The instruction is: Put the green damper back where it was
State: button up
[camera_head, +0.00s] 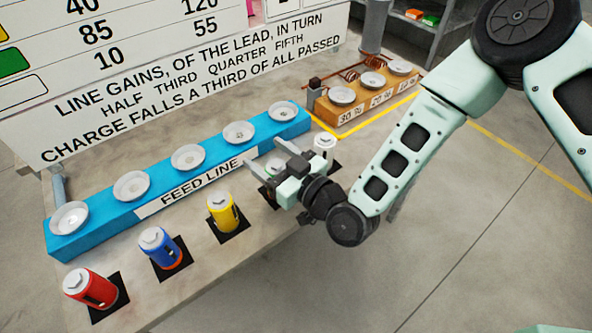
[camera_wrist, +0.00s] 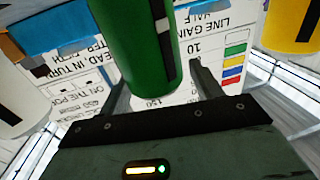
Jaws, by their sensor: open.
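The green damper (camera_wrist: 138,45) is a green cylinder with a black mark, seen large in the wrist view between the fingers of my gripper (camera_wrist: 162,88). In the head view my gripper (camera_head: 270,157) is over the fourth black pad (camera_head: 266,198) in the front row and covers most of the damper. The gripper is open, with one finger on each side of the damper. I cannot tell whether either finger touches it. The damper's lower end is hidden in both views.
Red (camera_head: 90,288), blue (camera_head: 163,250), yellow (camera_head: 222,212) and white (camera_head: 324,146) dampers stand on black pads beside it. Behind them is the blue feed line block (camera_head: 90,216) with several empty silver cups. A wooden block (camera_head: 375,103) with three cups is at the back right.

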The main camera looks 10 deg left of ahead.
jog(key=b+v, duration=0.3)
jog(key=v, duration=0.9)
jog(key=shift+r, duration=0.25)
jog(key=s+d+r+m+g+h, duration=0.2)
jog(key=s+d+r+g+h, duration=0.2)
jog(key=d+h, duration=0.3)
jog(key=s+d+r+m+g+h, duration=0.2)
jog(key=s+d+r+g+h, duration=0.3)
jog(key=d, duration=0.6)
jog(key=s+r+h, duration=0.1)
jog(key=h, duration=0.1)
jog(key=shift+s+d+g+h, duration=0.2)
jog(key=shift+s+g+h, duration=0.05)
jog(key=shift+g+h, duration=0.05)
